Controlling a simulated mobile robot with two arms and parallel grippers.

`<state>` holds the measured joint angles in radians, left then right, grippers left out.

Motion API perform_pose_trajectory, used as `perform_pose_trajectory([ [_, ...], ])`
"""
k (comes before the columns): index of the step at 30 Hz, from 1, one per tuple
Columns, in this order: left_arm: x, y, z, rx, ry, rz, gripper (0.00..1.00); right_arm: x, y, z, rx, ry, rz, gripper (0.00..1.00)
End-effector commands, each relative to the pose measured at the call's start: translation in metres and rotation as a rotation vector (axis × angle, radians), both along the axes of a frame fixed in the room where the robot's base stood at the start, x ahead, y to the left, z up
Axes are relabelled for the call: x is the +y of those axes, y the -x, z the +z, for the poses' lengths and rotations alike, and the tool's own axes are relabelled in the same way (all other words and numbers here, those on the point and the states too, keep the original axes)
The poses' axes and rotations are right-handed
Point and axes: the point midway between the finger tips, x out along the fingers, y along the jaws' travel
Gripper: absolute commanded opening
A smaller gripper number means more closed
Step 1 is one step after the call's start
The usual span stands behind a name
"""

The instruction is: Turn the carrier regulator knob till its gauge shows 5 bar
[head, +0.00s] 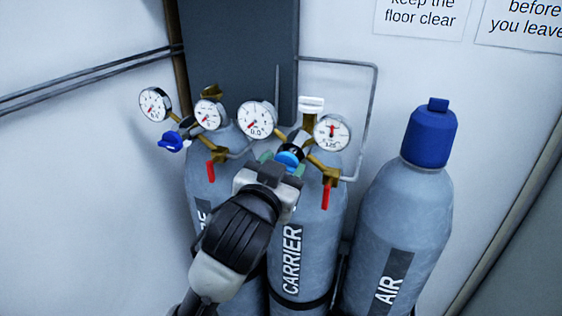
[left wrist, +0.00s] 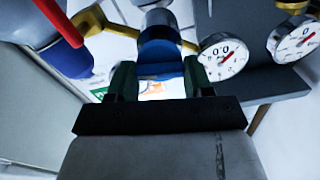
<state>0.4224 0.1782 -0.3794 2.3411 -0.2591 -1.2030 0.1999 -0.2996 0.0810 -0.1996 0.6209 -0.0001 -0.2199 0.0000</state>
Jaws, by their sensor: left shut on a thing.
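The carrier regulator's blue knob (head: 290,157) sits in front of the grey cylinder labelled CARRIER (head: 315,225). My left gripper (head: 281,163) is shut on this knob, with one finger on each side. In the left wrist view the blue knob (left wrist: 161,58) shows between the dark green fingers of my left gripper (left wrist: 160,80). The carrier gauge (head: 257,119) left of the knob reads 0.0, and it also shows in the left wrist view (left wrist: 222,57). A second carrier gauge (head: 332,131) is to the right; its digits are too small to read surely. My right gripper is not in view.
Another regulator with two gauges (head: 155,103) and a blue knob (head: 171,142) stands close on the left. Red levers (head: 325,195) hang below the regulators. The AIR cylinder (head: 400,220) with a blue cap (head: 429,135) stands on the right. A pipe runs along the wall behind.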

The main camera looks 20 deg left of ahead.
Motion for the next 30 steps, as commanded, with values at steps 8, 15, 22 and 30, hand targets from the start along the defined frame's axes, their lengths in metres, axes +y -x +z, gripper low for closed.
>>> perform_pose_trajectory([
  [8,-0.001,0.000,0.004,-0.006,-0.263,0.001,0.27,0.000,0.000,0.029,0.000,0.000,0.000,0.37],
  [15,-0.001,0.000,0.003,-0.014,-0.491,0.001,0.27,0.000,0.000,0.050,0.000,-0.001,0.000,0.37],
  [22,-0.002,0.000,0.002,-0.024,-0.711,0.002,0.27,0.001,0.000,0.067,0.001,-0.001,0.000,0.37],
  [30,-0.002,0.000,0.000,-0.033,-0.965,0.002,0.27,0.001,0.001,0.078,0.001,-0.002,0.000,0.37],
])
